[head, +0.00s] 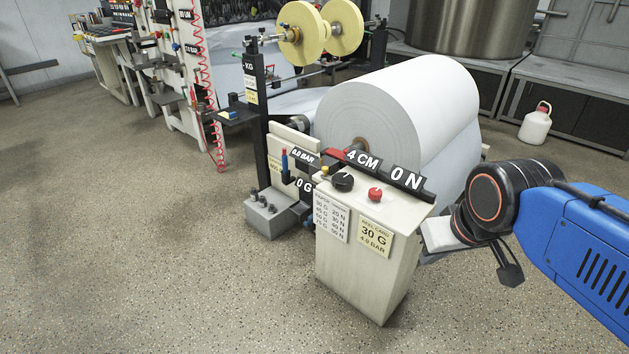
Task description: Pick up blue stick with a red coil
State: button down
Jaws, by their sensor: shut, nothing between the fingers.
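A red coiled hose (206,85) hangs down the white machine frame at the upper left, its lower end near the floor. I cannot clearly make out a blue stick joined to it. A small upright blue piece with some red (284,162) stands by the black post, apart from the hose. My gripper (509,274) is at the right, below my dark wrist and blue arm. It is only partly visible, shut and empty, far from the hose and right of the control box.
A control box (362,262) with knobs and labels stands in the middle, before a large white paper roll (425,105). A black post (258,120) with a small shelf (233,114) stands left of it. A white jug (536,124) is at the right. The left floor is clear.

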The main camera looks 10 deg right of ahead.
aim_at(284, 156)
jog(key=k+j+z, duration=0.1)
jog(key=j, duration=0.25)
jog(key=k+j+z, duration=0.1)
jog(key=i+j, duration=0.15)
jog(key=j, duration=0.25)
jog(key=i+j, duration=0.15)
jog(key=j, duration=0.2)
jog(key=i+j, duration=0.1)
jog(key=j, duration=0.3)
jog(key=i+j, duration=0.35)
jog(key=i+j+z, duration=0.15)
jog(key=i+j, duration=0.6)
jog(key=j, duration=0.15)
jog(key=i+j+z, duration=0.15)
jog(key=i+j, duration=0.5)
jog(key=j, duration=0.25)
jog(key=i+l+z, duration=0.05)
